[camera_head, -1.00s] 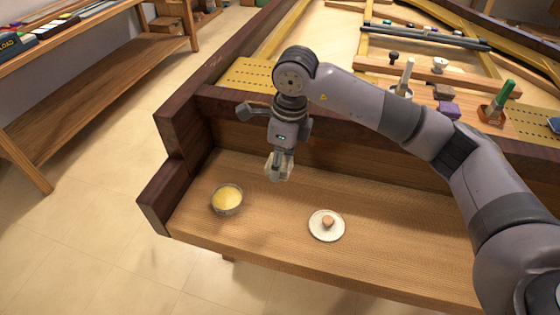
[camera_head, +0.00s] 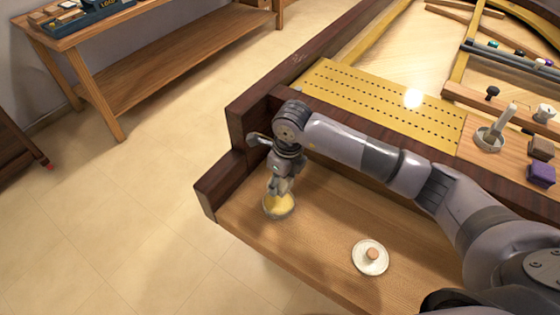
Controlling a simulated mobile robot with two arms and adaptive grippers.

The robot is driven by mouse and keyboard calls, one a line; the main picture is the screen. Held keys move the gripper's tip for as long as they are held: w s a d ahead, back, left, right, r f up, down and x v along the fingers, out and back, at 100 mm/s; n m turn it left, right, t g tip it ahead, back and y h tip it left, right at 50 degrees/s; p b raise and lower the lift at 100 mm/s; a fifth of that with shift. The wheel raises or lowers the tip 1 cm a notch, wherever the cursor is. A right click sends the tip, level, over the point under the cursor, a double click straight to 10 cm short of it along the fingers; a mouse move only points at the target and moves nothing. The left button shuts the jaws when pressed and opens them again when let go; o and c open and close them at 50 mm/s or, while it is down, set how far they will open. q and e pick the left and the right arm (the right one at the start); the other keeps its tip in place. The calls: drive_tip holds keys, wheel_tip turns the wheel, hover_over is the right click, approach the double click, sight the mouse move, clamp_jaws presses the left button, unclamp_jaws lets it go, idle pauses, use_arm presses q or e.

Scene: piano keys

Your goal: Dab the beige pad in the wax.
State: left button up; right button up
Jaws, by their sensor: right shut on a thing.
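A round bowl of yellow wax (camera_head: 280,209) stands on the wooden ledge near its left end. My right gripper (camera_head: 279,188) points down right over the bowl, its fingertips at or just above the wax. It is shut on a small pale thing, taken to be the beige pad, which the fingers mostly hide. I cannot tell whether the pad touches the wax. My left gripper is out of view.
A white round dish with a small tan piece on it (camera_head: 371,255) stands on the ledge (camera_head: 320,225) to the right. The dark raised end of the ledge (camera_head: 210,190) is close left of the bowl. Purple and brown blocks (camera_head: 541,172) lie at the right.

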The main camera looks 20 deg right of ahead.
sight(279, 202)
drive_tip(key=shift+a+f, duration=0.2)
drive_tip(key=shift+f, duration=0.25)
drive_tip(key=shift+f+b, duration=0.55)
drive_tip(key=shift+b, duration=0.05)
drive_tip(key=shift+f+b, duration=1.35)
drive_tip(key=shift+f, duration=0.8)
drive_tip(key=shift+f, duration=0.3)
drive_tip(key=shift+s+f+b, duration=0.15)
drive_tip(key=shift+f+b, duration=0.3)
drive_tip(key=shift+b, duration=0.5)
idle(2.1)
drive_tip(key=shift+r, duration=0.1)
